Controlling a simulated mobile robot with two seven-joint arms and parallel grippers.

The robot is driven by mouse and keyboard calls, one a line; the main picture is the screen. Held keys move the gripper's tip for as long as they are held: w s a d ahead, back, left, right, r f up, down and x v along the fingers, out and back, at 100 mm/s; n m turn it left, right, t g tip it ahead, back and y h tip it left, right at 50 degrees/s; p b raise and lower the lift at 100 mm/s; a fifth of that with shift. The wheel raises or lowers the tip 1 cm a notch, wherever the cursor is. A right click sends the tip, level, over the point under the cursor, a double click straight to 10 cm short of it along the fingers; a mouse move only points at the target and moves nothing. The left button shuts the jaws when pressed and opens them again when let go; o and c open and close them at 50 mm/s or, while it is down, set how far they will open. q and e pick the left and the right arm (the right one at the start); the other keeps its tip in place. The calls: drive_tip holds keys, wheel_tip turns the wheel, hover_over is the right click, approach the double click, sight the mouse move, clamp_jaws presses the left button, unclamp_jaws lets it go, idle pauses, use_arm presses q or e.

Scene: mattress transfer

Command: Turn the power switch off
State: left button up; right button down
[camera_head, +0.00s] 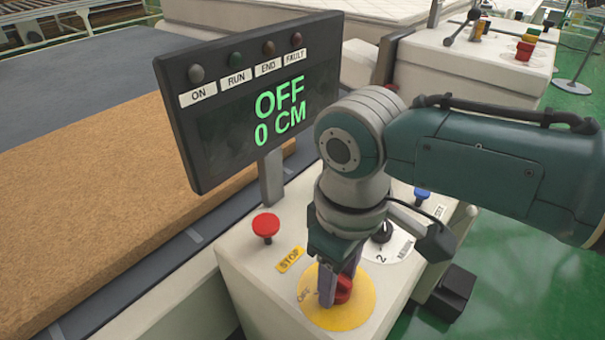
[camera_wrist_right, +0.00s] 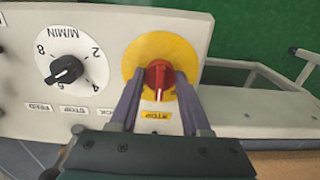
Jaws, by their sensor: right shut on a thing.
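The red rotary power switch (camera_head: 343,290) sits on a round yellow plate (camera_head: 345,317) on the front of the white control box. In the right wrist view the red knob (camera_wrist_right: 159,77) shows its white mark pointing down the picture, towards a small yellow label (camera_wrist_right: 157,115). My right gripper (camera_head: 340,284) reaches down from above, its two fingers (camera_wrist_right: 158,88) on either side of the knob and shut on it. The display (camera_head: 245,95) reads "OFF" and "0 CM" in green. Its several lamps look unlit. My left gripper is not in view.
A red mushroom button (camera_head: 266,226) with a STOP label stands left of the switch. A black dial (camera_wrist_right: 65,70) on a white numbered plate and a blue button (camera_head: 421,195) are close to my right gripper. A brown mattress slab (camera_head: 90,200) lies at left.

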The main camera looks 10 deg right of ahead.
drive_tip(key=n, duration=0.5)
drive_tip(key=shift+n+p, duration=0.3)
drive_tip(key=shift+p, duration=0.1)
drive_tip(key=shift+n, duration=1.9)
drive_tip(key=shift+c, duration=1.8)
unclamp_jaws()
drive_tip(key=shift+r+p, duration=0.3)
drive_tip(key=shift+r, duration=0.15)
wheel_tip(320, 180, up, 9)
drive_tip(key=shift+r+p, duration=0.1)
drive_tip(key=shift+p, duration=0.8)
